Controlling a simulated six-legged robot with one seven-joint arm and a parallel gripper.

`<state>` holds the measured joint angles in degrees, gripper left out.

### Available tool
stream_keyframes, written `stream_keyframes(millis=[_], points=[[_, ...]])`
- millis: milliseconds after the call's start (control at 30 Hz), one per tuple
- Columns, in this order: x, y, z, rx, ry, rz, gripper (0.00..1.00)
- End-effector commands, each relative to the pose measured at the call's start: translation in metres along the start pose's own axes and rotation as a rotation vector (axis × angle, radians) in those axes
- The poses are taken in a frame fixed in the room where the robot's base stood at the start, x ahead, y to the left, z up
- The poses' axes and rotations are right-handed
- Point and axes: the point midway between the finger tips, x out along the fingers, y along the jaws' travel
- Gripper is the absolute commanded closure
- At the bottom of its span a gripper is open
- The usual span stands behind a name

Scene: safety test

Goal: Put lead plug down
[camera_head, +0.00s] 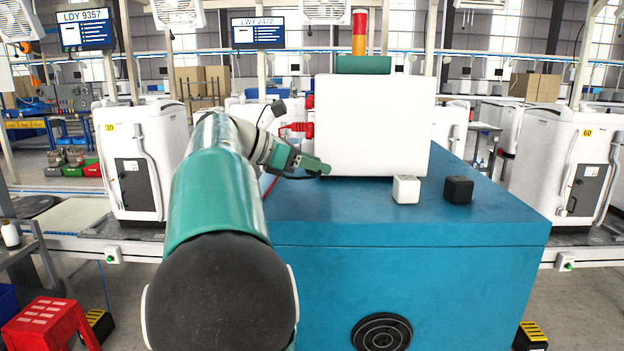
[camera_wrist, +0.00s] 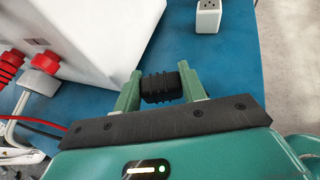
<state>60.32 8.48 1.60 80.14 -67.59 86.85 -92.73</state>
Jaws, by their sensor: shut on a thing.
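The lead plug (camera_wrist: 158,88), black and ribbed, sits between the two green fingers of my gripper (camera_wrist: 160,82) in the wrist view. My gripper is shut on it, above the blue table top. In the head view my gripper (camera_head: 312,166) is in front of the white box, left of the small white block, and the plug cannot be made out there.
A white box (camera_head: 370,125) with red connectors (camera_head: 308,130) on its left side stands on the blue table (camera_head: 400,270). A white block (camera_head: 406,189) and a black block (camera_head: 458,190) stand in front of it. The table's front middle is clear.

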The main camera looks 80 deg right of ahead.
Motion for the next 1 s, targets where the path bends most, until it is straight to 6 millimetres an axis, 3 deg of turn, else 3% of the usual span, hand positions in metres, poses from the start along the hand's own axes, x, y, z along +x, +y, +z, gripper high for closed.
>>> stream_keyframes(millis=[267,867,900,1000], points=[[0.016,0.005,-0.032,-0.002,0.000,-0.001,0.84],[0.020,0.005,-0.042,-0.001,0.000,-0.001,0.84],[0.020,0.005,-0.041,-0.001,0.000,-0.001,0.51],[0.020,0.005,-0.041,0.000,0.000,-0.001,0.37]])
